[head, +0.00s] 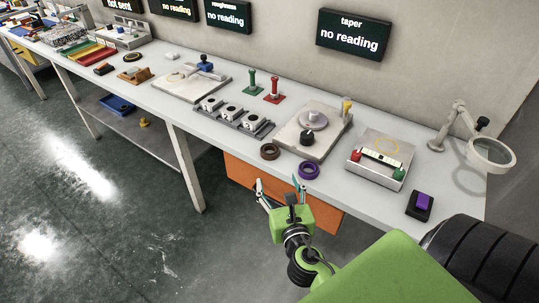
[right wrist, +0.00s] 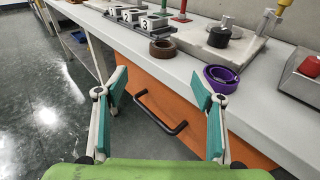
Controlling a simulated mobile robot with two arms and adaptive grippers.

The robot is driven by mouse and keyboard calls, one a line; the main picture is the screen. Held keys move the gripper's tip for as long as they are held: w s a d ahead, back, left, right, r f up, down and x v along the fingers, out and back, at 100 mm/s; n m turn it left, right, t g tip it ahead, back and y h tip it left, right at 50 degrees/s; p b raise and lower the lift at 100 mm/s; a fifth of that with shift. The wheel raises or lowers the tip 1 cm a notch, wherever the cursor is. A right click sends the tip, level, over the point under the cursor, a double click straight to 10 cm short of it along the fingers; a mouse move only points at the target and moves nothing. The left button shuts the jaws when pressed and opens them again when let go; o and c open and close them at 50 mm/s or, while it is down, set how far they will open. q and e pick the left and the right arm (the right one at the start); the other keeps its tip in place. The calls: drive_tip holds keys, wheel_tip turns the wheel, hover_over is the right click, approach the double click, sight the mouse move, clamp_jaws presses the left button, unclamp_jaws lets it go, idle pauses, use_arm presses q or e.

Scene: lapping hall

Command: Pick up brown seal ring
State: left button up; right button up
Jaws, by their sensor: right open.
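The brown seal ring (head: 270,152) lies flat near the front edge of the long grey bench, left of a purple ring (head: 309,170). In the right wrist view the brown seal ring (right wrist: 163,49) is beyond the fingers, at upper middle. My right gripper (head: 280,187) is open and empty, in front of the bench edge and apart from the ring. In the right wrist view its teal-padded fingers (right wrist: 159,90) stand wide apart, with the orange drawer front between them. My left gripper is not in view.
A grey rack with numbered blocks (head: 233,116) is behind and left of the brown ring. A plate with a disc and black knob (head: 302,138) is behind right. An orange drawer front (head: 240,175) with a black handle (right wrist: 160,114) is below the bench top.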

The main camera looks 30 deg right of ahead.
sight(271, 156)
drive_tip(key=x, duration=0.8)
drive_tip(key=shift+w+d+r+p, duration=0.1)
drive_tip(key=shift+d+r+p, duration=0.05)
drive_tip(key=shift+r+p, duration=0.15)
drive_tip(key=shift+d+x, duration=0.15)
drive_tip(key=shift+x, duration=1.2)
drive_tip(key=shift+d+x, duration=0.15)
drive_tip(key=shift+x, duration=1.25)
drive_tip(key=shift+s, duration=0.25)
drive_tip(key=shift+c, duration=0.3)
drive_tip(key=c, duration=1.1)
